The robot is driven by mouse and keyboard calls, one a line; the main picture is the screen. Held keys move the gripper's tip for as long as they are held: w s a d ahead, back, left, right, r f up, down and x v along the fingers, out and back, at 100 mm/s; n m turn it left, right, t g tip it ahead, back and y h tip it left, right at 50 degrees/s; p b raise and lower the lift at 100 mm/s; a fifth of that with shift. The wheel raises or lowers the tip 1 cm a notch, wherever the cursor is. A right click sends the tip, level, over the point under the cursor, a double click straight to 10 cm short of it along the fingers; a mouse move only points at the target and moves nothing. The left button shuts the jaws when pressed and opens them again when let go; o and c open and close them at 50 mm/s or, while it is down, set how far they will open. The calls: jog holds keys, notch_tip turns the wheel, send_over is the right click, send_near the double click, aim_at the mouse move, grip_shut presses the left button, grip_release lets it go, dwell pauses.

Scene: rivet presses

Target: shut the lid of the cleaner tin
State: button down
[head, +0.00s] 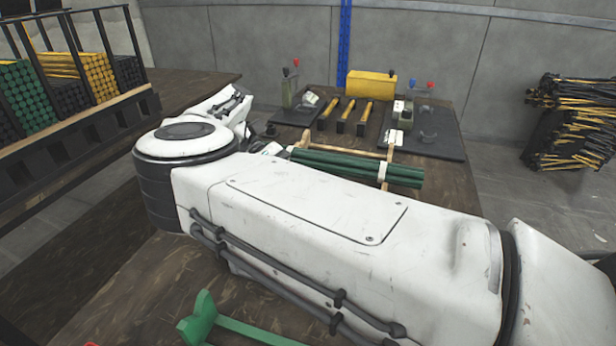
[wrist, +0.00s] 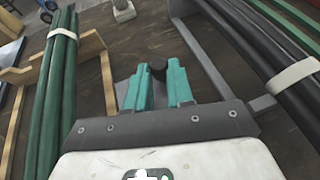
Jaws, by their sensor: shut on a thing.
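In the wrist view my gripper (wrist: 158,80) has its teal fingers closed on a small dark round knob (wrist: 158,68). A flat grey surface (wrist: 122,94) shows beside and behind the fingers. I cannot tell whether it belongs to the cleaner tin or its lid. The tin cannot be made out in the head view, where my white arm covers the middle of the bench and largely hides my gripper. I cannot tell how far the lid stands open.
A strapped green rod bundle (head: 350,168) lies on a wooden cradle beyond my arm, left in the wrist view (wrist: 58,90). A dark bundle (wrist: 290,75) lies at right there. Yellow-handled tools (head: 345,112) and a yellow box (head: 371,83) stand farther back. A green stand (head: 205,318) is in front.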

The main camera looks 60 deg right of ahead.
jog(key=shift+y, duration=0.3)
jog(key=c, duration=1.3)
grip_release()
jog(key=shift+o, duration=0.2)
jog(key=shift+r, duration=0.1)
jog(key=shift+r, duration=0.3)
notch_tip(320, 180, up, 3)
jog(key=shift+w+p, duration=0.1)
jog(key=shift+p, duration=0.85)
jog(key=s+a+r+p, duration=0.1)
jog(key=s+a+r, duration=0.1)
jog(key=s+r, duration=0.2)
jog(key=s+a+r, duration=0.2)
jog(key=s+r, duration=0.3)
jog(key=s, duration=0.4)
jog(key=shift+s+a+p, duration=0.2)
jog(key=shift+a+p, duration=0.1)
jog(key=shift+p, duration=0.05)
